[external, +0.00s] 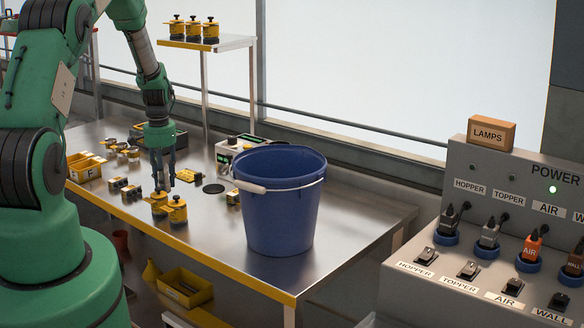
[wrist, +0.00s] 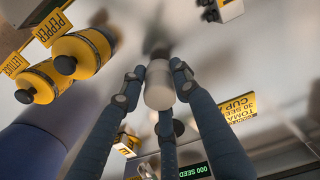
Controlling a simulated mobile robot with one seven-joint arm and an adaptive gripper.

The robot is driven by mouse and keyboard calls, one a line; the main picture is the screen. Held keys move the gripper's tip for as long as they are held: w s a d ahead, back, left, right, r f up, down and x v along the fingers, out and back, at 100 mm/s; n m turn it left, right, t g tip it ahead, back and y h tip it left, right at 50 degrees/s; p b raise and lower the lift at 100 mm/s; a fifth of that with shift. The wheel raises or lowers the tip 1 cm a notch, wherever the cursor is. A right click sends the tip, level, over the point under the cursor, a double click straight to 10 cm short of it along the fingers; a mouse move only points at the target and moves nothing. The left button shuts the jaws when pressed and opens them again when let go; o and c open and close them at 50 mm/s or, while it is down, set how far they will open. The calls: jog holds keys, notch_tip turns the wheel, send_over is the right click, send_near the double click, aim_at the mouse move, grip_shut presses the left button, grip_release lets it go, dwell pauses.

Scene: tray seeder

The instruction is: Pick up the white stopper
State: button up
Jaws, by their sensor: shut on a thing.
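The white stopper (wrist: 159,86) is a short pale cylinder in the middle of the wrist view. My gripper (wrist: 155,82) has its fingers closed around it, one on each side and one behind. In the external view my gripper (external: 163,180) points down over the metal table, just behind two yellow seed pots (external: 176,211). The stopper is too small and too covered by the fingers to make out there. I cannot tell whether it is clear of the table.
A large blue bucket (external: 280,215) stands to the right of my gripper. Yellow pots labelled pepper and lettuce (wrist: 82,52) and a yellow tomato card (wrist: 240,106) lie close by. A yellow bin (external: 86,168) is at left. A shelf (external: 210,43) with pots stands behind.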

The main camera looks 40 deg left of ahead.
jog(key=shift+r, duration=3.55)
jog(key=shift+d, duration=0.1)
